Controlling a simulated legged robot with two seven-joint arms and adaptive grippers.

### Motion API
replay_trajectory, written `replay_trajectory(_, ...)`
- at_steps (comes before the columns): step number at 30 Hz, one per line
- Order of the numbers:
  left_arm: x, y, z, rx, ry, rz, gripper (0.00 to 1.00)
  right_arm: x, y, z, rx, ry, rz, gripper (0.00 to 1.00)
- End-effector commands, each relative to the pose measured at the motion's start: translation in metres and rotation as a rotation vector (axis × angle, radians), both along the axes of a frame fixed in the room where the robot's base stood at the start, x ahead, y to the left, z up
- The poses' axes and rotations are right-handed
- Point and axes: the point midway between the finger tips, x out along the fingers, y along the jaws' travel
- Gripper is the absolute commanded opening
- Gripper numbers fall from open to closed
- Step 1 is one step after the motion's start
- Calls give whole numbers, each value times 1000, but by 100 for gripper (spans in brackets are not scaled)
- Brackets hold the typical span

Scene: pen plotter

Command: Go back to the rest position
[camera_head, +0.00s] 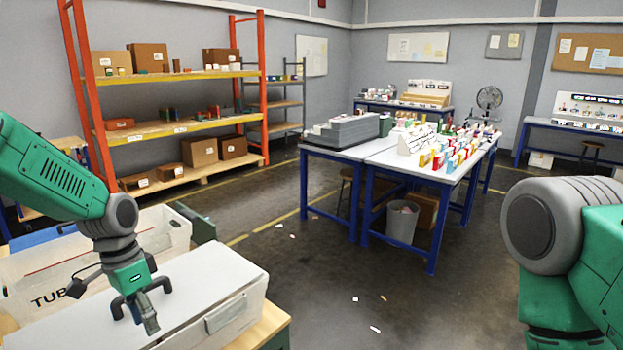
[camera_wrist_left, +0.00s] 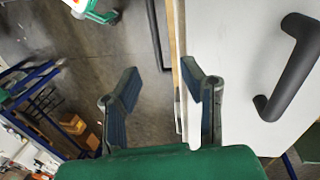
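My left gripper (camera_head: 143,303) is at the lower left of the head view, pointing down by a flat white-topped unit (camera_head: 215,285). In the left wrist view my left gripper (camera_wrist_left: 163,82) has its two fingers spread apart with nothing between them. The white top (camera_wrist_left: 235,40) and its edge lie beside and beyond the right finger, with a black handle (camera_wrist_left: 292,65) on it. Whether a finger touches the top cannot be told. My right arm shows at the right edge of the head view; its gripper is out of frame.
A white bin marked "TUB..." (camera_head: 28,285) stands behind the white-topped unit. An orange-framed shelf (camera_head: 165,128) with boxes is at the back left. White tables with blue legs (camera_head: 372,235) hold coloured items. The floor (camera_head: 320,290) ahead is mostly clear, with small scraps.

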Motion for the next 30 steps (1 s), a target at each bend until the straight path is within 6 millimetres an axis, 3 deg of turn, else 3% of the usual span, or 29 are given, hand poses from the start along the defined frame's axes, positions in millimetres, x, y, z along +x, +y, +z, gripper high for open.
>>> replay_trajectory(8, -46, -26, -99, 22, -3, 100, 36, -1, -1, -25, -1, 1, -1, 77)
replay_trajectory(11, -78, -34, -155, 31, -2, 165, 36, -1, -1, -39, -1, 1, -1, 77)
replay_trajectory(15, -149, -44, -238, 62, -8, 291, 36, -1, -1, -66, -1, 1, -1, 77)
replay_trajectory(18, -207, -44, -284, 90, -25, 391, 36, -1, -1, -85, -1, 1, -1, 77)
replay_trajectory(21, -256, -42, -309, 119, -50, 474, 36, -1, -1, -99, 0, 1, -1, 77)
replay_trajectory(24, -291, -38, -320, 142, -75, 532, 36, -1, -1, -109, 0, 1, 0, 77)
replay_trajectory(30, -316, -35, -322, 160, -107, 584, 36, -1, -1, -115, 0, 1, -1, 77)
